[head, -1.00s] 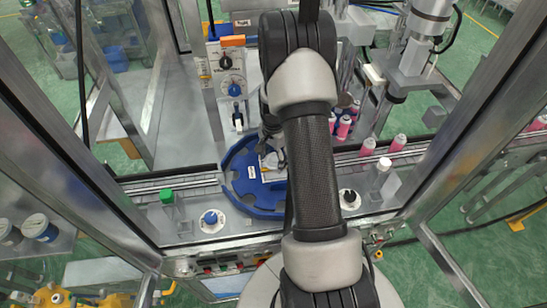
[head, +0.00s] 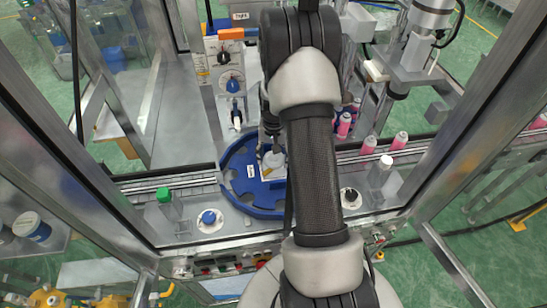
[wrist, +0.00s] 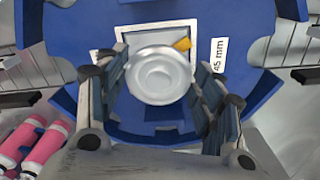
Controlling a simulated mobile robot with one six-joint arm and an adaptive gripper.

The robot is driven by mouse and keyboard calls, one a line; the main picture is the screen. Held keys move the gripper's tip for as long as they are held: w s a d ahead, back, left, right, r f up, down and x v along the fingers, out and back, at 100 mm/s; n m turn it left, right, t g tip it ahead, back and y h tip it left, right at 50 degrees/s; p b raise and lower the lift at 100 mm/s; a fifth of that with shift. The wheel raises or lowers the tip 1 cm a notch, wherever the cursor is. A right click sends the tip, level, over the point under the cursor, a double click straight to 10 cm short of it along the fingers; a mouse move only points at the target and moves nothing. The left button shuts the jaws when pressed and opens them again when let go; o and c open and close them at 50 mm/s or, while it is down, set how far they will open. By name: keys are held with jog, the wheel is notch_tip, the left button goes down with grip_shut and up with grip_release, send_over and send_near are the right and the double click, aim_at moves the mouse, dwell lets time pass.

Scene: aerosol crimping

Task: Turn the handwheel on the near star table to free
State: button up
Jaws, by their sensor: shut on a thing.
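The near star table (head: 237,190) is a blue notched disc at the middle of the head view. Its rim (wrist: 75,105) fills much of the wrist view. The handwheel (wrist: 160,78) is a pale round stepped knob over a white square plate, with a yellow mark at its upper right. My gripper (wrist: 158,72) is around the knob, one finger on its left and one on its right, and shut on it. In the head view the handwheel (head: 273,161) shows small beneath my gripper (head: 270,148), partly hidden by my arm.
A panel with dials (head: 230,72) stands behind the table. Pink bottles (head: 369,145) line the conveyor at right; some show at lower left in the wrist view (wrist: 35,145). A green-capped bottle (head: 164,197) and a blue knob (head: 209,218) are at front left. Metal frame posts flank the workspace.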

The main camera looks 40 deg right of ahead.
aim_at(274, 159)
jog(key=shift+n, duration=1.1)
jog(key=o, duration=1)
jog(key=shift+o, duration=0.2)
jog(key=shift+r+b, duration=0.3)
jog(key=shift+r, duration=3.45)
